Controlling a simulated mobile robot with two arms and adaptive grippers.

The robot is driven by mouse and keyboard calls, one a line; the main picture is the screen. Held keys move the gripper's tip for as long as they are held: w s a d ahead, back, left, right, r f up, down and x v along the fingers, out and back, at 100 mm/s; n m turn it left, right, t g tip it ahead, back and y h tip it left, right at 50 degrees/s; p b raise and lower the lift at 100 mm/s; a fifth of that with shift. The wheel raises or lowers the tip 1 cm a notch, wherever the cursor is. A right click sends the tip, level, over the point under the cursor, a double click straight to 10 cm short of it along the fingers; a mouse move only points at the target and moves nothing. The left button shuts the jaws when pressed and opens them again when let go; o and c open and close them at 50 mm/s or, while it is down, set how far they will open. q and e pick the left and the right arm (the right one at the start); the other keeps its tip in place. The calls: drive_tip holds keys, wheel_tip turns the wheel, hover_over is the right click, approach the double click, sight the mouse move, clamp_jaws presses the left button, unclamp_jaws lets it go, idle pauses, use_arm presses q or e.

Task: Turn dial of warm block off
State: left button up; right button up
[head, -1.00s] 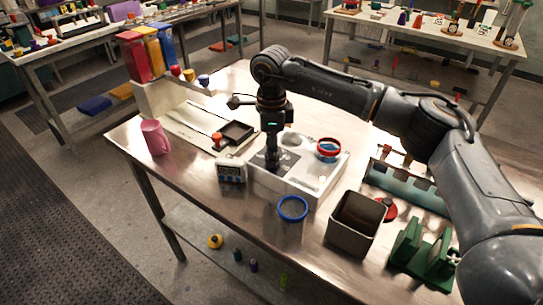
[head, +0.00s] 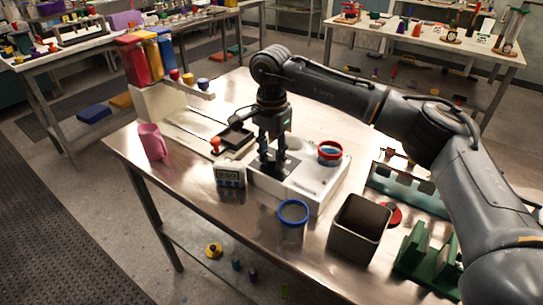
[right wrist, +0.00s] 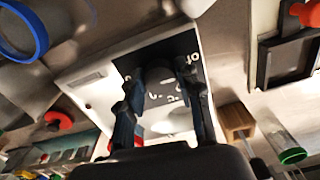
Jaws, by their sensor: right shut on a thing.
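The warm block (head: 318,186) is a white box on the metal bench, with a dark dial panel (right wrist: 183,47) on its top; white markings show in the right wrist view. My right gripper (head: 272,168) points down onto this panel. In the right wrist view its two fingers (right wrist: 160,105) stand either side of the dark dial (right wrist: 160,86), shut on it. The dial's exact pointer position is hard to read, partly hidden by the fingers. A red-rimmed cup (head: 330,152) sits in the block's top. My left gripper is not in view.
A timer (head: 230,175) stands close to the block's left front. A blue-rimmed beaker (head: 292,213) and a grey square bin (head: 357,228) stand in front. A pink mug (head: 152,141) is at the left edge. A dark tray (head: 237,139) lies behind the timer.

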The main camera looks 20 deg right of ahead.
sight(271, 157)
drive_tip(key=shift+n, duration=0.5)
drive_tip(key=o, duration=1.2)
drive_tip(key=shift+c, duration=0.2)
wheel_tip(271, 157, up, 12)
